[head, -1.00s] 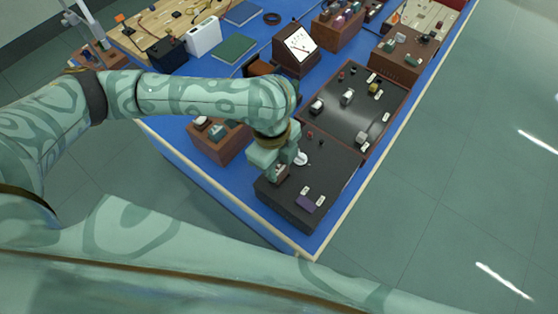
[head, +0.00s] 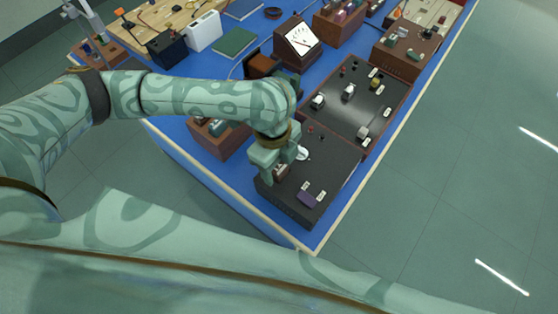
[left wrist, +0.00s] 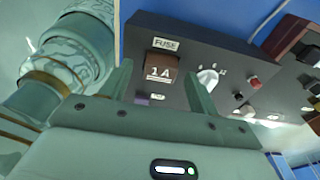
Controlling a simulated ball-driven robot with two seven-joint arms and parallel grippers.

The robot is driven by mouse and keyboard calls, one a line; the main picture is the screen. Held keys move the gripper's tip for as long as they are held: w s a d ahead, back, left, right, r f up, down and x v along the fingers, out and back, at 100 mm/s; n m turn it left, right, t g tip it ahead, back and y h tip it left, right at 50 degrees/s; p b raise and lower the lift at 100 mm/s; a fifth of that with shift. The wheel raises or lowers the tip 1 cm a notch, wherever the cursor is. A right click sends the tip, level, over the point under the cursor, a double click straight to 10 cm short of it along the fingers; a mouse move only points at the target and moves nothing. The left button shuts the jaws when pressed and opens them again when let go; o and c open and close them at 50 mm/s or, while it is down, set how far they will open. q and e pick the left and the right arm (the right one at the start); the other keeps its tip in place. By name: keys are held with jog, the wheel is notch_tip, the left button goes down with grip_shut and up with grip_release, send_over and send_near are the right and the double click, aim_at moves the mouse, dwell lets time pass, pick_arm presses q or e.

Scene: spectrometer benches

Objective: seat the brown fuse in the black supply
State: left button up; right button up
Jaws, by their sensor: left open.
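The black supply (head: 335,166) lies at the near end of the blue bench. In the left wrist view its dark panel (left wrist: 222,58) carries a FUSE label and a white knob (left wrist: 207,80). The brown fuse (left wrist: 160,68), marked 1A, stands at the panel just below that label. Its lower end is hidden, so I cannot tell how deep it sits. In the head view the fuse (head: 281,172) is partly covered by my left gripper (head: 278,168). The left gripper is open, its fingers on either side of the fuse with visible gaps. My right gripper is not in view.
A purple block (head: 307,199) sits on the supply's near part. A dark panel box (head: 352,108) with knobs adjoins behind it. A brown wooden box (head: 209,140) stands to the left, behind my arm. A meter (head: 298,40) stands farther back. Floor is clear to the right.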

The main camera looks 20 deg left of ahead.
pick_arm(q)
notch_tip(320, 180, up, 16)
jog(key=a+p, duration=0.2)
jog(key=p, duration=0.4)
jog(key=shift+w, duration=0.35)
jog(key=shift+r, duration=0.1)
